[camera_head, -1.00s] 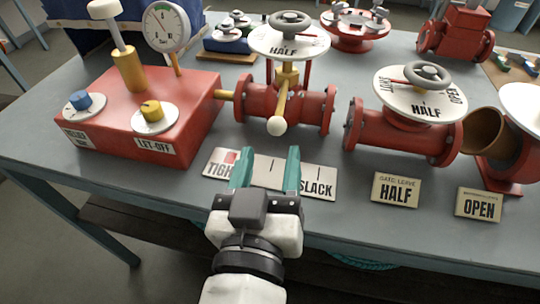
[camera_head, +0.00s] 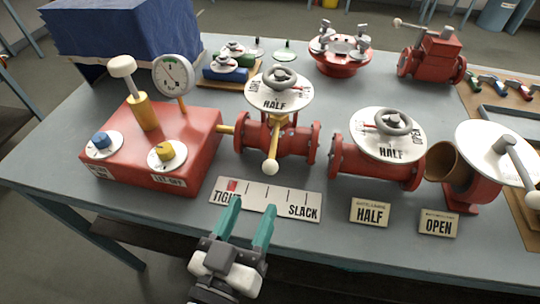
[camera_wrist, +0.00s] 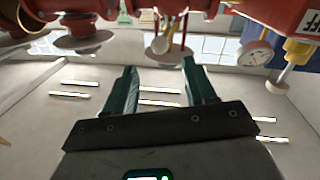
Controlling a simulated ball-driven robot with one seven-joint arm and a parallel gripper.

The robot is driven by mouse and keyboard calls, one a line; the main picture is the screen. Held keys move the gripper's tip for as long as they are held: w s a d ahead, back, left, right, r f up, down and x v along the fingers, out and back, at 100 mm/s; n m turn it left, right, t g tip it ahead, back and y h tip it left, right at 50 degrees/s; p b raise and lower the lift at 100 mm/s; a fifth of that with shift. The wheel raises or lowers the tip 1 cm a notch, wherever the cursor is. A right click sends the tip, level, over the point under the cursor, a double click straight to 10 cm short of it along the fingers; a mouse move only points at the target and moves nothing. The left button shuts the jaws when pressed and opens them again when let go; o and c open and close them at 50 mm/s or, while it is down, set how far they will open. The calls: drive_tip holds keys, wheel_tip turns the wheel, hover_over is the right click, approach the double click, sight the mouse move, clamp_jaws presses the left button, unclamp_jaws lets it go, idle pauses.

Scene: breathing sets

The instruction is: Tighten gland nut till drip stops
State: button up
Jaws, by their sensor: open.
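A red valve (camera_head: 300,142) with a round white HALF dial (camera_head: 279,92) and grey handwheel stands mid-table. A yellow lever with a cream ball end (camera_head: 270,166) slants down from its neck toward me; I cannot make out the gland nut itself. A white TIGHT–SLACK plate (camera_head: 265,199) lies in front, with a red mark near TIGHT. My gripper (camera_head: 252,208) is open and empty at the plate's near edge in the picture, below the ball and apart from it. In the wrist view, the ball (camera_wrist: 160,45) shows beyond and between the open fingers (camera_wrist: 159,68). No drip is visible.
A red pump box (camera_head: 150,150) with gauge (camera_head: 173,74) and blue and yellow knobs stands left. A second HALF valve (camera_head: 375,160) and a pipe end with white disc (camera_head: 495,150) stand right. HALF (camera_head: 370,212) and OPEN (camera_head: 438,224) plates lie in front.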

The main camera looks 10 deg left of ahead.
sight(270, 166)
drive_tip(key=w+p, duration=0.1)
drive_tip(key=w, duration=0.2)
drive_tip(key=w+d+p, duration=0.1)
drive_tip(key=w, duration=0.2)
drive_tip(key=w+p, duration=0.1)
drive_tip(key=w, duration=0.3)
drive_tip(key=shift+d, duration=0.3)
clamp_jaws()
